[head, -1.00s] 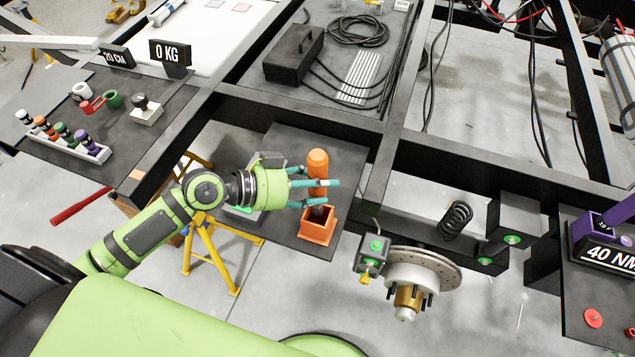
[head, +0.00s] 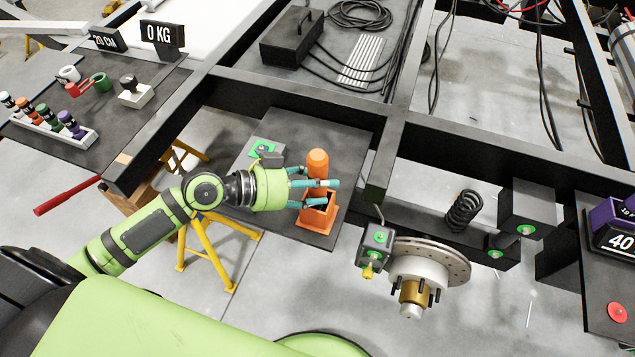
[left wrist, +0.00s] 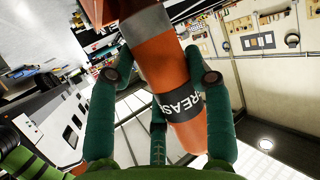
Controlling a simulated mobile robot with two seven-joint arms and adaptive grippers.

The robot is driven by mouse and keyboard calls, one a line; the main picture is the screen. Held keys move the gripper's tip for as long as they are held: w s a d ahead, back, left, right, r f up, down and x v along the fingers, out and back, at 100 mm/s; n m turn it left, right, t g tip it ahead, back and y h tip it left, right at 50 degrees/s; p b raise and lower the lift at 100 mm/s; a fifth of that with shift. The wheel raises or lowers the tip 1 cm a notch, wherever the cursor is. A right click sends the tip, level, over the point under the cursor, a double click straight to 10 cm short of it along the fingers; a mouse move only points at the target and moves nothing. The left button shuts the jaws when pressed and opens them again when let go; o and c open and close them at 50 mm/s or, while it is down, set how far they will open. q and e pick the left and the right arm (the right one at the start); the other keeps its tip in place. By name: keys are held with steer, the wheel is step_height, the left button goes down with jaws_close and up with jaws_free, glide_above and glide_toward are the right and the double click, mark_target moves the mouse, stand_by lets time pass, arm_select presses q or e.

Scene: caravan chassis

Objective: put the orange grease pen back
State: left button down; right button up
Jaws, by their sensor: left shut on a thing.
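The orange grease pen (head: 317,161) stands about upright between the teal fingers of my left gripper (head: 321,192). In the left wrist view the orange pen (left wrist: 153,58) shows a grey band and a black label with part of the word GREASE; the fingers (left wrist: 159,95) are closed around it. Below the fingers is a small square orange holder (head: 317,219) on a dark board. The pen's lower end is at the holder's opening; the fingers partly hide it, so I cannot tell how deep it sits. My right gripper is not in view.
The dark board (head: 285,219) also carries a grey block with a green mark (head: 264,149). Black chassis beams (head: 290,108) run behind and right of it. A brake disc (head: 432,262) is at right. A rack of coloured pens (head: 50,127) is at left.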

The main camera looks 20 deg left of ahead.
arm_select(q)
steer(key=shift+r, duration=0.1)
steer(key=c, duration=0.5)
jaws_free()
steer(key=shift+c, duration=0.2)
steer(key=shift+o, duration=0.5)
steer(key=v, duration=1.2)
steer(key=shift+s, duration=0.1)
